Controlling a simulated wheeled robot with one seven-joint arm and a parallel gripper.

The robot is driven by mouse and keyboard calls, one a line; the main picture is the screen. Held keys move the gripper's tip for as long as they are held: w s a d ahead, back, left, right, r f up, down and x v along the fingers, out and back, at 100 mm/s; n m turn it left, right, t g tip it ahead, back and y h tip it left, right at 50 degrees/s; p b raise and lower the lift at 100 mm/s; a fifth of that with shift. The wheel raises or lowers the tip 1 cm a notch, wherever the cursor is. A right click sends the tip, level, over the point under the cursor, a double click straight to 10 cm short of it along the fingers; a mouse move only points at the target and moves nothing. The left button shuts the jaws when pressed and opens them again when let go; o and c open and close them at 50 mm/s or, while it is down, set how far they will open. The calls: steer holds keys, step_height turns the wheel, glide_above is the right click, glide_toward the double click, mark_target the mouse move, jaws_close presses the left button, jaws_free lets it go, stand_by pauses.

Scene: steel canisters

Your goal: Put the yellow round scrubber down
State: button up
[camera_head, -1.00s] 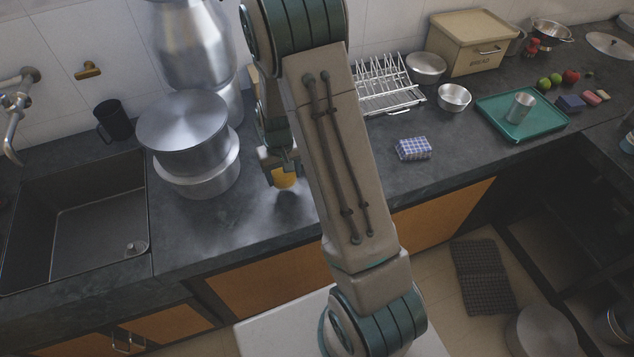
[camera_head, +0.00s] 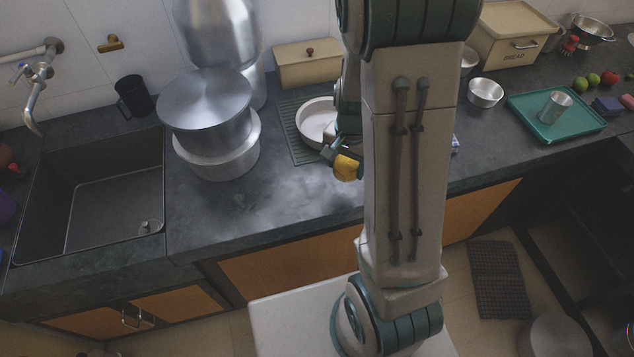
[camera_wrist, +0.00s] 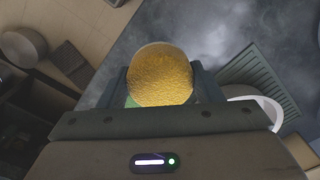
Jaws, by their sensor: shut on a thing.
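The yellow round scrubber (camera_wrist: 160,75) is held between the fingers of my gripper (camera_head: 338,157). In the wrist view it fills the space between the two fingers. In the head view the scrubber (camera_head: 347,168) hangs at the end of my gripper, above the dark worktop (camera_head: 290,205), right of the stacked pots and in front of a white round dish. It looks clear of the worktop, though the exact height is hard to judge. My arm hides part of the counter behind it.
The white dish (camera_head: 312,121) stands on a green ribbed mat (camera_head: 291,118). Large steel pots (camera_head: 207,108) stand to the left, beside the sink (camera_head: 95,200). A green tray (camera_head: 590,130) with a steel cup (camera_head: 556,106) is at the right. The front worktop between pots and arm is clear.

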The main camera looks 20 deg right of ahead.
steer(key=p, duration=0.1)
glide_above(317, 190)
step_height(317, 190, down, 4)
steer(key=shift+f, duration=2.1)
steer(key=shift+f, duration=0.25)
steer(key=o, duration=1)
steer(key=shift+r, duration=0.1)
steer(key=shift+o, duration=0.2)
